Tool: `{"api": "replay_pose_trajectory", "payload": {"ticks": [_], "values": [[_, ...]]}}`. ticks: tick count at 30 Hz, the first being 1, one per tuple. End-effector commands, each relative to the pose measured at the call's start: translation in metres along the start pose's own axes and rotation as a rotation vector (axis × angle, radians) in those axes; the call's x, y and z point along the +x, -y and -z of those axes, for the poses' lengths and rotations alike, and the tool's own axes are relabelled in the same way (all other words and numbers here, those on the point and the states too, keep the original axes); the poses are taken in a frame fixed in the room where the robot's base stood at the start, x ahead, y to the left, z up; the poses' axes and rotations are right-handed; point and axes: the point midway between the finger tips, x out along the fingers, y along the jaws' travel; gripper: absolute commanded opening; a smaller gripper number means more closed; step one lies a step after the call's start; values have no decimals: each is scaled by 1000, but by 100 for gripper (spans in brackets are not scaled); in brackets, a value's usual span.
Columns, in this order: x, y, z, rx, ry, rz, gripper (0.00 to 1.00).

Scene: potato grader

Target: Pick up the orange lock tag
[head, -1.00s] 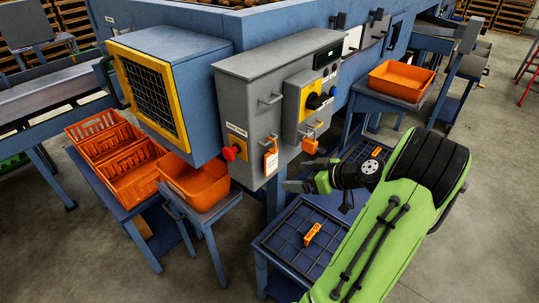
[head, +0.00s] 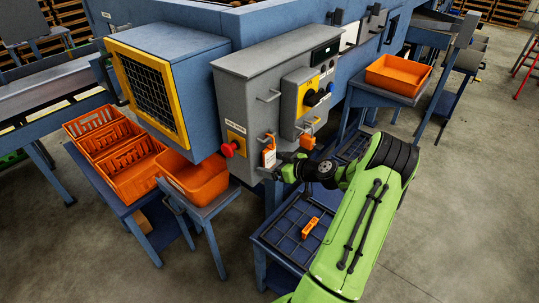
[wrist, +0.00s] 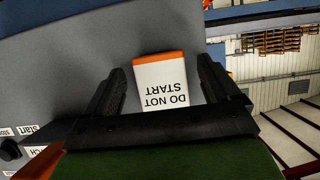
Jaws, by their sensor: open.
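The orange lock tag (head: 269,157), with a white label, hangs on the front of the grey control cabinet (head: 240,105). In the wrist view the tag (wrist: 162,80) shows its orange edge and the upside-down words "DO NOT START". My gripper (head: 274,165) is beside the tag at the cabinet front. In the wrist view my gripper (wrist: 162,72) is open, with one finger on each side of the tag and a gap at both sides. The tag's near end is hidden behind the gripper body.
An orange lock (head: 307,142) hangs right of the tag, below the switch box (head: 300,100). A red button (head: 229,150) juts out at left. Another orange piece (head: 310,228) lies on the gridded table (head: 275,235) below. Orange crates (head: 195,180) stand left.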

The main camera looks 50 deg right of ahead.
Motion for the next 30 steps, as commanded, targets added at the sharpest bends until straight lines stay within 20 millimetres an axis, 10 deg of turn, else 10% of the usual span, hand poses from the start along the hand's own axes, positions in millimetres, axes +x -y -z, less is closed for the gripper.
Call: {"api": "replay_pose_trajectory", "payload": {"ticks": [7, 19, 30], "values": [[4, 0, -1, 0, 1, -1, 89], [4, 0, -1, 1, 1, 0, 28], [6, 0, 6, -1, 1, 2, 28]]}}
